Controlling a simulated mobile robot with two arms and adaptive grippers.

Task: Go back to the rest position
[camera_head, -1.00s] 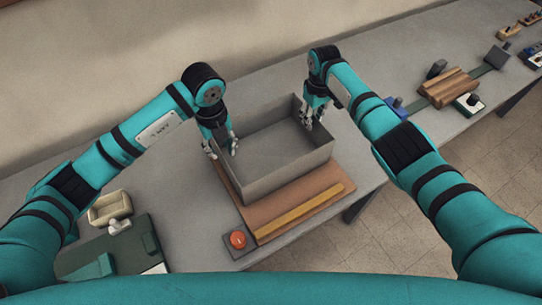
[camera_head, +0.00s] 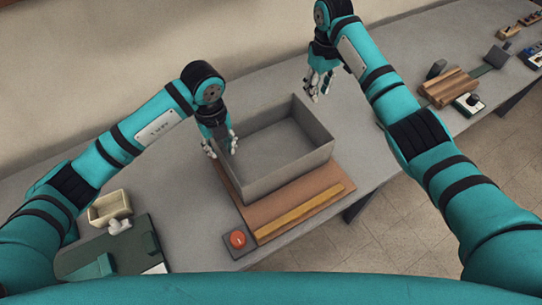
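My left gripper (camera_head: 220,148) points down at the left wall of an open grey box (camera_head: 285,175). Its fingers are small here, and I cannot tell whether they touch the wall or how far apart they are. My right gripper (camera_head: 318,90) hangs above the table, behind and to the right of the box and clear of it. Its fingertips look apart, with nothing seen between them. The box sits on a brown board (camera_head: 320,177), and its visible floor is bare.
A yellow strip (camera_head: 300,213) lies along the board's front, beside a red button (camera_head: 237,239). A cream tray (camera_head: 110,207) and a green board (camera_head: 85,262) are at the left. Wooden blocks (camera_head: 449,87) stand to the right. The table's front edge borders tiled floor.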

